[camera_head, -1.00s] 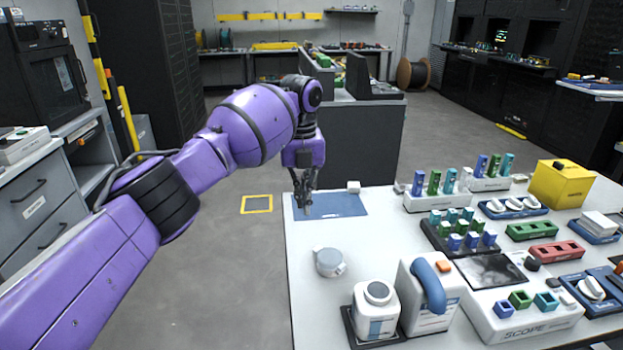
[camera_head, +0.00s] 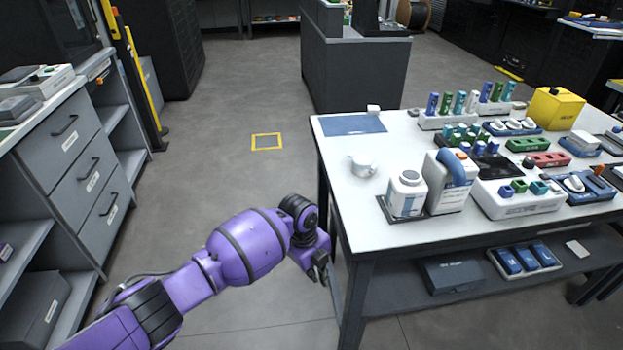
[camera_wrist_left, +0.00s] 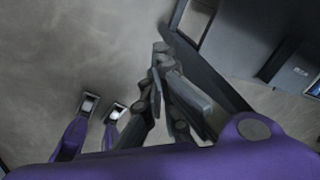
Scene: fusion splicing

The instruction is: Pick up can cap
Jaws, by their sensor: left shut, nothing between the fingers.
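No part is clearly marked as the can cap. A short round light-grey piece (camera_head: 362,166) with small side tabs sits on the white table (camera_head: 340,215) near its left edge; it may be the cap or a small can. My left gripper (camera_head: 324,276) is shut and empty, pointing down beside the table's front left leg, below the tabletop. Its shut fingers (camera_wrist_left: 160,55) show in the left wrist view. My right gripper is not in view.
A white container with a blue handle (camera_head: 450,180) stands beside the can. A blue mat (camera_head: 352,124) lies at the back left corner. Tool racks fill the table's right. A lower shelf holds a dark box (camera_head: 453,274). Drawers (camera_head: 75,150) stand left; floor between is free.

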